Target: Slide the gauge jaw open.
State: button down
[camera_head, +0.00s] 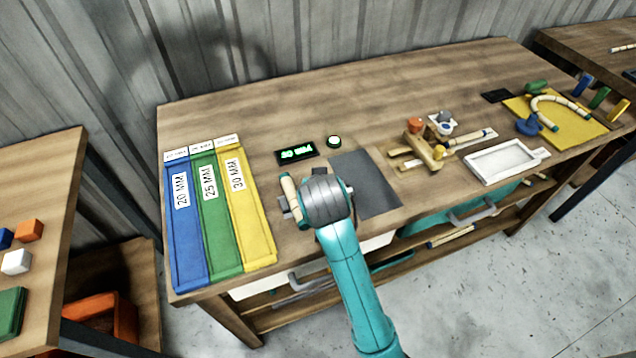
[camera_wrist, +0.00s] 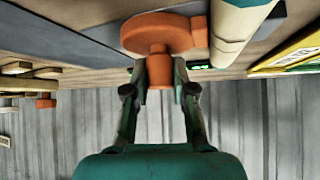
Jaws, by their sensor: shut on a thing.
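In the wrist view, my gripper (camera_wrist: 160,75) is shut on an orange knob (camera_wrist: 160,66), with a finger on each side of its stem. I take the knob to be the handle of the gauge jaw. A cream rattan piece with a green end (camera_wrist: 240,25) lies close beside it. In the head view, the rattan piece (camera_head: 290,196) shows just left of my wrist, with grey gauge parts (camera_head: 285,206) beside it. My wrist hides the knob, my fingertips and most of the gauge there, so the jaw gap cannot be told.
Blue (camera_head: 183,230), green (camera_head: 216,225) and yellow (camera_head: 247,215) size trays lie at the left. A lit display (camera_head: 297,152) and a round button (camera_head: 334,141) sit behind my wrist. A dark mat (camera_head: 372,185), wooden jig (camera_head: 428,152) and white tray (camera_head: 500,163) lie to the right.

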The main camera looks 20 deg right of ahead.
jog(key=shift+d, duration=2.15)
jog(key=c, duration=0.9)
grip_release()
jog(key=shift+d, duration=0.1)
jog(key=shift+c, duration=0.2)
jog(key=v, duration=1.2)
